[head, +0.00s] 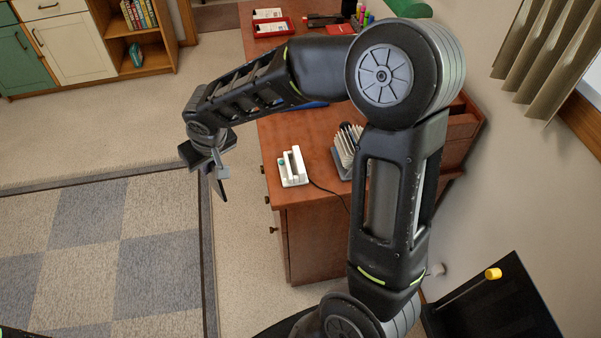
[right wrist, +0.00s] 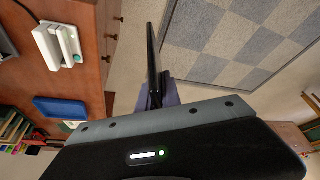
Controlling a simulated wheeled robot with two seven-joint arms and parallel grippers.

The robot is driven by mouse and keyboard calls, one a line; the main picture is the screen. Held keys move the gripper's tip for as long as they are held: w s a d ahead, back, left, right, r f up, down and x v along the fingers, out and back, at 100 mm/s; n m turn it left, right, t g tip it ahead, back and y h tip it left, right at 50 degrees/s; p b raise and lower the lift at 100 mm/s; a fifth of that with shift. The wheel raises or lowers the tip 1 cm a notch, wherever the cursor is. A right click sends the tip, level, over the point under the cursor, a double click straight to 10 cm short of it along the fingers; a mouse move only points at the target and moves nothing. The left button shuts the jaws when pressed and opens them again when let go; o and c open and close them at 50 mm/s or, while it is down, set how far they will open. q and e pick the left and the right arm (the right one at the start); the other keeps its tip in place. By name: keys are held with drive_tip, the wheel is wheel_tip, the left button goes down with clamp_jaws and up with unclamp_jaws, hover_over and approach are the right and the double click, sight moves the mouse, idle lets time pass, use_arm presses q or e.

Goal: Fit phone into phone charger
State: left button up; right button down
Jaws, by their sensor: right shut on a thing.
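The phone charger (head: 293,179) is a white stand with an upright back and a small teal spot, on the wooden desk's near left part. It also shows at the upper left of the right wrist view (right wrist: 47,42). My right gripper (head: 217,174) is shut on the phone (head: 222,190), a thin dark slab, over the floor left of the desk and apart from the charger. In the right wrist view the phone (right wrist: 152,58) is seen nearly edge-on, pointing away from the gripper. My left gripper is out of view.
The wooden desk (head: 305,217) holds a card file (head: 347,148) right of the charger, with a dark cable between. A blue tray (right wrist: 61,108) lies farther along the desk. Red trays and pens stand at its far end. Floor and checked rug left of the desk are clear.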

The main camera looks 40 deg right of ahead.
drive_tip(key=d+r+m+h+b, duration=0.1)
drive_tip(key=d+m, duration=0.2)
drive_tip(key=d, duration=0.8)
drive_tip(key=s+d+r+m+h+b, duration=0.1)
drive_tip(key=d+m, duration=0.1)
drive_tip(key=d, duration=1)
drive_tip(key=shift+s+d+r+m+g, duration=0.15)
drive_tip(key=shift+r+m+g, duration=0.15)
drive_tip(key=shift+r+m, duration=0.1)
drive_tip(key=shift+f, duration=0.1)
wheel_tip(320, 180, down, 6)
drive_tip(key=shift+f, duration=0.1)
wheel_tip(320, 180, down, 4)
drive_tip(key=shift+r, duration=0.15)
